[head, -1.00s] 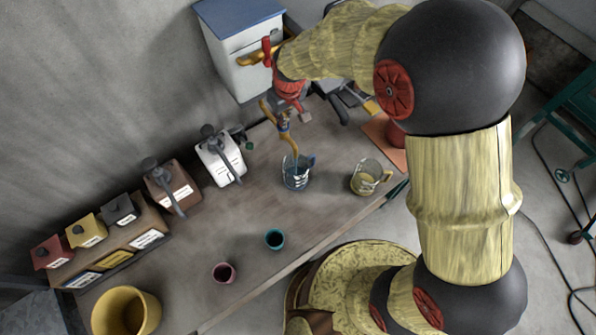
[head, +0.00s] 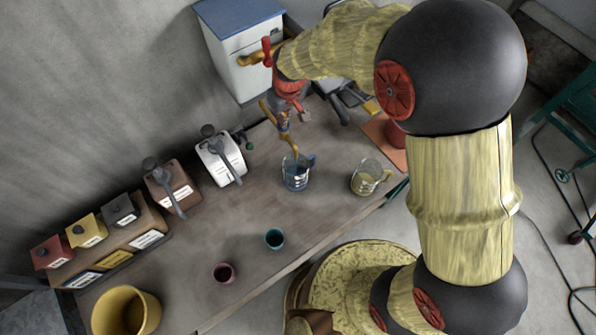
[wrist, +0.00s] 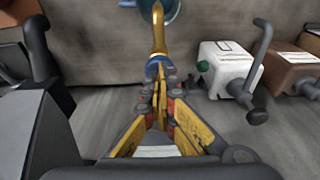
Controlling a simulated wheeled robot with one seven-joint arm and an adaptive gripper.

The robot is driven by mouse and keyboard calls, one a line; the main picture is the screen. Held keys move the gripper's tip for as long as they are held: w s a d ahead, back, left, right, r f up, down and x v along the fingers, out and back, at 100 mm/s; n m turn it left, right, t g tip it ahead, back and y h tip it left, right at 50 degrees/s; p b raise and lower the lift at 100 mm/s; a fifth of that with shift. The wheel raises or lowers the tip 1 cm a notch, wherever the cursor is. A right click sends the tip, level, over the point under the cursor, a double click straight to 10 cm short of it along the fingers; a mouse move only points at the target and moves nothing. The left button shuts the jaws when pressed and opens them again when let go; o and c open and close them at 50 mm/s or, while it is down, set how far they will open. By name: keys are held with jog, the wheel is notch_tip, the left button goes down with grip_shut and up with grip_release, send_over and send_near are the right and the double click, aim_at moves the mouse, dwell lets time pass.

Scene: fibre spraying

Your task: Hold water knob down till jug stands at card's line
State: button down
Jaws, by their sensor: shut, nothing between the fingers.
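The brass water tap's curved spout (head: 295,150) hangs over a clear jug (head: 296,181) with a blue handle, standing upright on the bench. The jug holds something bluish; its exact level cannot be read. In the wrist view the tap has a blue knob (wrist: 154,67) below the brass spout (wrist: 159,38). My gripper (wrist: 160,88) is shut and empty, its fingertips at the knob; whether they press it cannot be told. The jug shows partly at the top edge (wrist: 172,9). I cannot make out the card or its line.
A second jug (head: 368,180) with yellowish contents stands right of the first. A white lever device (head: 219,162) and a brown one (head: 170,187) line the wall. The bench between is clear.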

jog(key=shift+r+p, duration=1.4)
jog(key=shift+r, duration=1.35)
jog(key=s+d+f+m+t+b, duration=0.2)
jog(key=s+d+f+m+b, duration=0.1)
jog(key=s+d+b, duration=0.8)
jog(key=s+d+f+m+t+h+b, duration=0.1)
jog(key=s+d+m+b, duration=0.3)
jog(key=s+d+b, duration=0.7)
jog(key=d+f+b, duration=0.1)
jog(key=d+b, duration=0.2)
jog(key=b, duration=0.2)
jog(key=shift+s+f+t, duration=0.2)
jog(key=shift+f+t, duration=0.2)
